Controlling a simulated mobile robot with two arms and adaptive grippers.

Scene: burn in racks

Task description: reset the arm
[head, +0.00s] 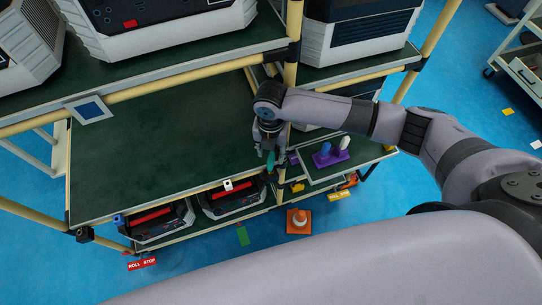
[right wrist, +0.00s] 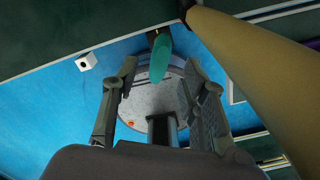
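My right arm reaches in from the right in the head view. Its gripper (head: 268,148) hangs fingers-down at the front of the rack, beside a yellow post (head: 291,65). In the right wrist view the two fingers of the right gripper (right wrist: 161,75) stand apart with a gap between them. A teal rounded piece with a dark end (right wrist: 160,58) shows near the fingertips, by the shelf edge; it also shows in the head view (head: 270,162). I cannot tell whether the fingers touch it. My left gripper is not in view.
The rack has a bare green shelf (head: 160,140). Grey-white units (head: 160,22) stand above, and dark units (head: 232,199) below. A side shelf holds a purple stand (head: 331,158) with blue and white pegs.

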